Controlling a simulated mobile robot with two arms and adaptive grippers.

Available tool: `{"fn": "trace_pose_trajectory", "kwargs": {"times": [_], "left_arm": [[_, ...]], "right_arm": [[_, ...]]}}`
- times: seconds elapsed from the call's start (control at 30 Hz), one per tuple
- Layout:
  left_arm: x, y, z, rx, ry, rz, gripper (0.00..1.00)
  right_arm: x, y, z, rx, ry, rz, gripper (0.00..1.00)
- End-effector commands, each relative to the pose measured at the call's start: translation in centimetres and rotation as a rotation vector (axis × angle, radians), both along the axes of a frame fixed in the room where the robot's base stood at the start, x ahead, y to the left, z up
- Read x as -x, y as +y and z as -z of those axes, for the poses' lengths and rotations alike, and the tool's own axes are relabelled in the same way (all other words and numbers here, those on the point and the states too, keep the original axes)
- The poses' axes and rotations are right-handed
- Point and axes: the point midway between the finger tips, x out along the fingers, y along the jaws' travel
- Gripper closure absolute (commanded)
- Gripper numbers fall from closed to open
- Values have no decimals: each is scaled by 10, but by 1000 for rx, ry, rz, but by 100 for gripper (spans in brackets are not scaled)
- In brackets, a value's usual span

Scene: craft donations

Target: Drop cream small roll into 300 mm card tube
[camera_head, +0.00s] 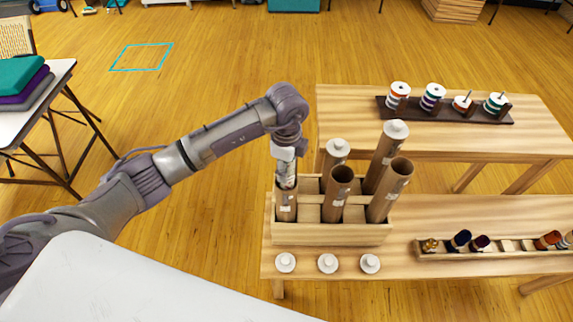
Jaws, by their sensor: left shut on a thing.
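My left gripper (287,178) points down at the mouth of the front-left brown card tube (286,208), which stands upright in a wooden crate (330,236). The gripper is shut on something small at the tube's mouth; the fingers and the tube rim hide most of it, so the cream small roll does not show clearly. Two other open tubes stand in the crate, one in the front middle (336,200) and one tilted at the right (386,196). Which tube is 300 mm long cannot be read. My right gripper is not in view.
Two white-capped tubes (386,150) rise behind the open ones. Three loose white caps (328,263) lie on the bench before the crate. A wooden rack (460,255) of small rolls lies to the right. A dark spool stand (450,113) sits on the rear table.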

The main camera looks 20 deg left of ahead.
Motion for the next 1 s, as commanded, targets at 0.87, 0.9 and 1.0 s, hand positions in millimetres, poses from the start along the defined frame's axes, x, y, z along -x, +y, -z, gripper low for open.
{"fn": "trace_pose_trajectory", "kwargs": {"times": [0.87, 0.9, 1.0], "left_arm": [[0, 0, -2, 1, -2, 0, 30], [-1, 0, -6, 2, -3, 1, 30], [-2, 0, -22, 2, -5, 0, 30]], "right_arm": [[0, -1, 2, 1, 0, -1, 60], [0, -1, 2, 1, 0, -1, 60], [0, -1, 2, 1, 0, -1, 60]]}}
